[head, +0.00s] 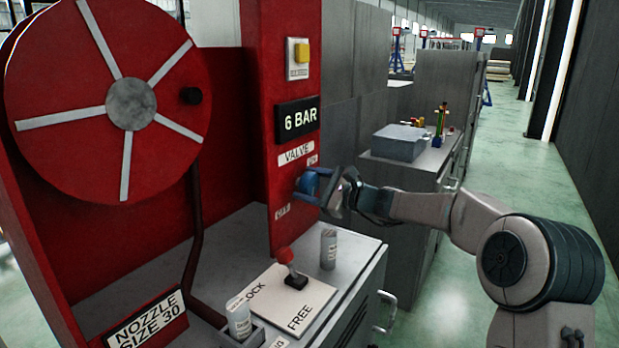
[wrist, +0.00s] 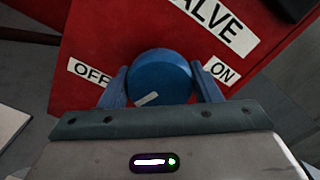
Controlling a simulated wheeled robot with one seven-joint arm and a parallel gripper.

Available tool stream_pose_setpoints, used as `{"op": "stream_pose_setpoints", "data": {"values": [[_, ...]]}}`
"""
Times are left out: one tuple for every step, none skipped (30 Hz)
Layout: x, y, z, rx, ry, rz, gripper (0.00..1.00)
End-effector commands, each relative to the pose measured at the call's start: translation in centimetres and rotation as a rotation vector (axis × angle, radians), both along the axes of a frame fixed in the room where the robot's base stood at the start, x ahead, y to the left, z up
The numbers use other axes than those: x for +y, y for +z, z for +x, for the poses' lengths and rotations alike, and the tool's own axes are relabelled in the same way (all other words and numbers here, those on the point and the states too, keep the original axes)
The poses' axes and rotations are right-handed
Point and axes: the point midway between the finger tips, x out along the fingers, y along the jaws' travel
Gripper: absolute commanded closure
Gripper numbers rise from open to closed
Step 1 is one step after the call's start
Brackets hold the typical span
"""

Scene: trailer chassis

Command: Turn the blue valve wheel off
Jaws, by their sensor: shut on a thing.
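The blue valve wheel (head: 308,184) is on the red panel (head: 290,110), under a VALVE label (head: 296,153). In the wrist view the wheel (wrist: 160,78) sits between an OFF label (wrist: 88,72) on the left and an ON label (wrist: 222,70) on the right. A white mark (wrist: 147,99) on the wheel's face lies at its lower left. My gripper (head: 318,187) reaches the wheel from the right and is shut on it. In the wrist view its two fingers (wrist: 158,90) are at either side of the wheel.
A red hose reel (head: 70,90) stands left of the panel. Below are a red-knobbed lever (head: 287,262) on a LOCK/FREE plate (head: 262,315) and two grey cylinders (head: 328,249), (head: 238,317). A grey cabinet (head: 415,165) with a box stands behind. Floor is clear at right.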

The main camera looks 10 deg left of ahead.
Motion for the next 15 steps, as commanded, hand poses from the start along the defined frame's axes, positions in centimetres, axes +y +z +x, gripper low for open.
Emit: {"op": "stream_pose_setpoints", "data": {"values": [[-0.11, 0.33, 0.09, 0.046, -0.003, 0.014, 0.65], [-0.1, 0.36, 0.09, 0.071, -0.002, 0.024, 0.65], [-0.11, 0.38, 0.09, 0.106, -0.002, 0.036, 0.65], [-0.12, 0.38, 0.09, 0.131, -0.003, 0.044, 0.65], [-0.13, 0.37, 0.11, 0.155, -0.003, 0.052, 0.65], [-0.15, 0.33, 0.12, 0.189, -0.003, 0.063, 0.65], [-0.15, 0.3, 0.12, 0.212, -0.003, 0.071, 0.65], [-0.15, 0.3, 0.12, 0.235, -0.003, 0.079, 0.65], [-0.13, 0.29, 0.11, 0.264, -0.003, 0.089, 0.65], [-0.13, 0.3, 0.11, 0.283, -0.003, 0.097, 0.65], [-0.12, 0.32, 0.11, 0.304, -0.003, 0.105, 0.65], [-0.12, 0.31, 0.1, 0.327, -0.003, 0.113, 0.65], [-0.13, 0.29, 0.12, 0.345, -0.003, 0.119, 0.65], [-0.13, 0.27, 0.12, 0.362, -0.003, 0.125, 0.65], [-0.13, 0.22, 0.12, 0.382, -0.003, 0.132, 0.65]]}}
